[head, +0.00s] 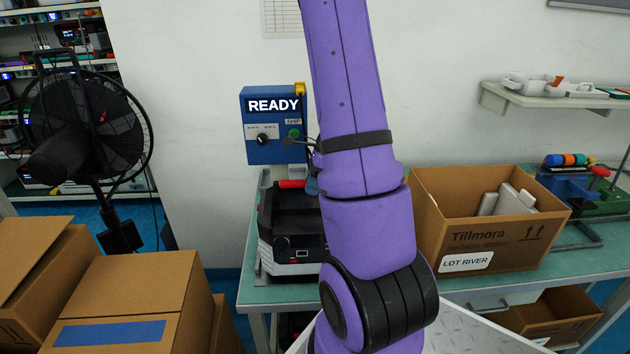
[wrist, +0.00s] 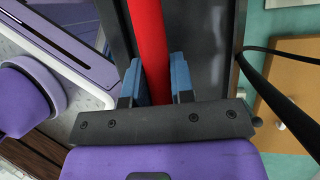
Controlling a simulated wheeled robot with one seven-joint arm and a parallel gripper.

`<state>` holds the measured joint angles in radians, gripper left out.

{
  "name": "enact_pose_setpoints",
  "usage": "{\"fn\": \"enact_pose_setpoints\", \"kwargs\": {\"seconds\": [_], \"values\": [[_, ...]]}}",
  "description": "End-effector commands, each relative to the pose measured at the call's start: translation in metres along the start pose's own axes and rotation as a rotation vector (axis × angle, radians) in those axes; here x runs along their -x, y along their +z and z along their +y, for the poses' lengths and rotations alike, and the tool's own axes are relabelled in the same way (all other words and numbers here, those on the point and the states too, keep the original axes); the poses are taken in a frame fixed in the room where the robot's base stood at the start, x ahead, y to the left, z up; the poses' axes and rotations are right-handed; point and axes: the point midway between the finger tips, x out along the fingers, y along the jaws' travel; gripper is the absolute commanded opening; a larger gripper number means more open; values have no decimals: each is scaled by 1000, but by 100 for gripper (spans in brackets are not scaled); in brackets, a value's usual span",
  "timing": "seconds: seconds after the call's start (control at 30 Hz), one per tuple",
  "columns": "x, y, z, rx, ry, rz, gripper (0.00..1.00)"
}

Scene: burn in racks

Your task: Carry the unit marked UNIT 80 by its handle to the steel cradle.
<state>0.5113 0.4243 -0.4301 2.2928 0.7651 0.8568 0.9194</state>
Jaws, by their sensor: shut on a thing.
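A black and grey unit (head: 291,238) with a red handle (head: 291,184) stands at the left end of the green-topped bench, partly behind my purple arm. No UNIT 80 mark is readable on it. In the wrist view, my gripper (wrist: 158,78) has its two blue fingers on either side of the red handle (wrist: 148,35), shut on it. In the head view my arm hides most of the gripper. A pale metal frame (head: 262,190) shows behind and beside the unit; I cannot tell whether it is the steel cradle or whether the unit rests in it.
A blue control box (head: 262,145) reading READY is on the wall above the unit. An open cardboard box (head: 485,235) marked LOT RIVER stands to the right on the bench (head: 575,265). Cardboard boxes (head: 140,285) and a black fan (head: 85,130) are at the left.

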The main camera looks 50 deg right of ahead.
Motion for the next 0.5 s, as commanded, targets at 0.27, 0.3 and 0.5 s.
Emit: {"fn": "enact_pose_setpoints", "kwargs": {"seconds": [0.27,0.3,0.5], "values": [[-21,1,-6,0,-3,-2,0],[-21,1,-6,0,-3,-2,0],[-23,0,-6,-1,-1,0,27]]}}
